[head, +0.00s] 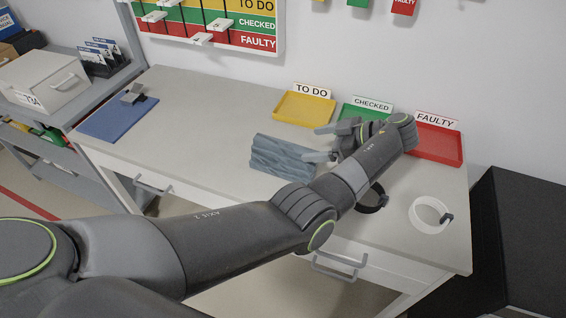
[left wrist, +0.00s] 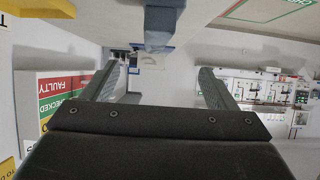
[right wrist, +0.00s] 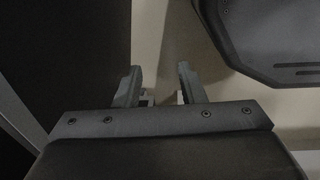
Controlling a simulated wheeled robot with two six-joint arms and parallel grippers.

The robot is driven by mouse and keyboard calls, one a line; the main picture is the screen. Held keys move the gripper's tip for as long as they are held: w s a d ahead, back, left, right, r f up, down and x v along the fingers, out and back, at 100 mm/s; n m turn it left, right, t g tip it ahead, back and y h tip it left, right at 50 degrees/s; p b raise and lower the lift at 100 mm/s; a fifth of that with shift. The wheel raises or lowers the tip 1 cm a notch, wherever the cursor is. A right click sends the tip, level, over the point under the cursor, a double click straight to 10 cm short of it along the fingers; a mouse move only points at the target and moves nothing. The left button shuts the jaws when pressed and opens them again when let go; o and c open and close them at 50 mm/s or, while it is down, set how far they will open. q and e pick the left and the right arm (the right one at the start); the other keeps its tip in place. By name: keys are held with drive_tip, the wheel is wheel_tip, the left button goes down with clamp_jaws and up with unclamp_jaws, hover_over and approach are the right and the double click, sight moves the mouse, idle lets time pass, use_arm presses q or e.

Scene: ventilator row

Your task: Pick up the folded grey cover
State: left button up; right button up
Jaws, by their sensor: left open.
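The folded grey cover (head: 280,157) lies on the white table, left of my left gripper. It is blue-grey and creased in layers. My left gripper (head: 320,143) is open, its two fingers pointing left toward the cover's right end. I cannot tell whether a finger touches the cover. In the left wrist view, a blue-grey end, likely the cover (left wrist: 158,38), shows at the top, between the directions of the open fingers (left wrist: 158,78). My right gripper (right wrist: 157,75) shows only in the right wrist view, its fingers apart with nothing clearly held, above the floor.
Yellow (head: 304,108), green (head: 366,114) and red (head: 434,144) trays stand along the table's back. A black ring (head: 372,208) and a white ring (head: 421,223) lie at the front right. A blue mat (head: 118,118) lies at the far left. The table between mat and cover is clear.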

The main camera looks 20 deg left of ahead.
sight(285, 147)
use_arm(q)
drive_tip(key=b+x, duration=0.3)
drive_tip(key=x, duration=0.1)
drive_tip(key=shift+d+f, duration=0.1)
drive_tip(key=shift+f, duration=0.15)
drive_tip(key=shift+a+f+b, duration=0.15)
drive_tip(key=shift+a+b, duration=0.45)
drive_tip(key=shift+a, duration=0.05)
drive_tip(key=shift+b+x, duration=0.5)
drive_tip(key=shift+x, duration=0.55)
drive_tip(key=x, duration=0.2)
drive_tip(key=shift+a+p, duration=0.3)
drive_tip(key=shift+p, duration=0.05)
drive_tip(key=shift+a+f, duration=0.25)
drive_tip(key=shift+a, duration=0.1)
drive_tip(key=c, duration=1.3)
